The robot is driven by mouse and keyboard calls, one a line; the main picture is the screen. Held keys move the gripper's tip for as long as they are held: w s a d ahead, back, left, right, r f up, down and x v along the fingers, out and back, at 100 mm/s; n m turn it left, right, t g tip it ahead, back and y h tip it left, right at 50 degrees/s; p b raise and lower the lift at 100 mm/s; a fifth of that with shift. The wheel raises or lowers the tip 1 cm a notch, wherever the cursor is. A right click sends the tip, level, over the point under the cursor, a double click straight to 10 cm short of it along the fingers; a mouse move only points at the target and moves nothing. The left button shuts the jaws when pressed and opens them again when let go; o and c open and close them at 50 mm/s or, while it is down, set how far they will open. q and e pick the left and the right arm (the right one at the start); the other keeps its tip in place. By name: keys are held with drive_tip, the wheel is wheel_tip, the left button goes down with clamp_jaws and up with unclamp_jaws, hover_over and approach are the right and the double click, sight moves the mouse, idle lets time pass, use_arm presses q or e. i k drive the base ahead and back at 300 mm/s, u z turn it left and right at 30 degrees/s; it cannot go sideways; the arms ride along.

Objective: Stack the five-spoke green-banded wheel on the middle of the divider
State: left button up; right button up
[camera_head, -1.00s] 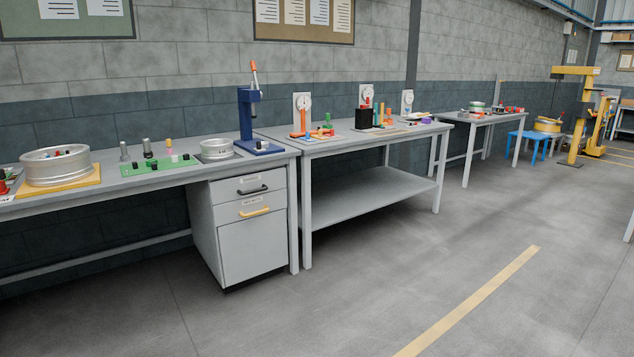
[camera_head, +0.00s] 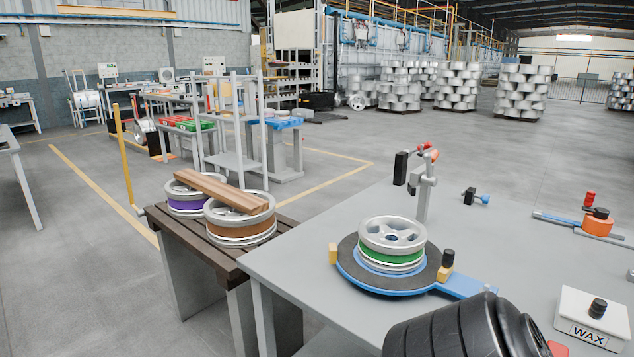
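A silver wheel with a green band (camera_head: 392,244) lies flat on a round black and blue turntable (camera_head: 349,264) on the grey table. Its spokes face up, but I cannot count them surely. A brown wooden plank (camera_head: 220,190), which looks like the divider, lies across two wheels on a dark slatted stand (camera_head: 190,236) to the left. One is a purple-banded wheel (camera_head: 186,204); the nearer is an orange-brown-banded wheel (camera_head: 240,232). The plank's top is bare. Neither of my grippers is in view.
The grey table (camera_head: 290,262) adjoins the slatted stand. A toggle clamp (camera_head: 424,190) rises behind the turntable. A WAX box (camera_head: 592,318) stands at right. A large dark ribbed shape covers the table's front. Shelving (camera_head: 235,160) stands behind; floor at left is open.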

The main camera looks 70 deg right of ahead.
sight(215, 185)
drive_tip(key=z, duration=2.15)
